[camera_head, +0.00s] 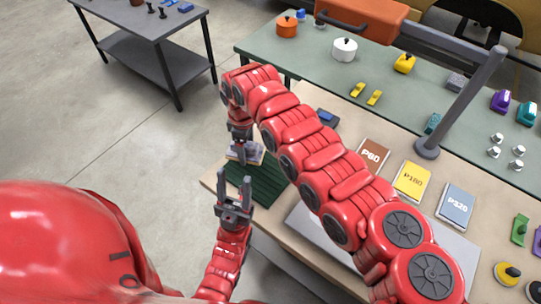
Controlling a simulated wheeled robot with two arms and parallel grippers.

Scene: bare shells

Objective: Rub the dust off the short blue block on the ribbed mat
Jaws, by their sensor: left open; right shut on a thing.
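The dark green ribbed mat (262,186) lies at the left end of the beige worktop. My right gripper (241,141) points down over the mat's far left corner, shut on a small pale thing (249,155), too small to identify. That thing is at or just above the mat; I cannot tell whether a block is under it. No short blue block is clearly visible on the mat, and my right arm hides part of that area. My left gripper (234,193) is open and empty, in front of the mat, fingers pointing away from me.
A dark blue item (327,117) lies beyond my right arm. P80 (373,155), P180 (412,180) and P320 (456,204) sheets lie to the right. A grey post (466,100) stands behind them. A green bench (300,60) holds pots and small parts. Open floor lies left.

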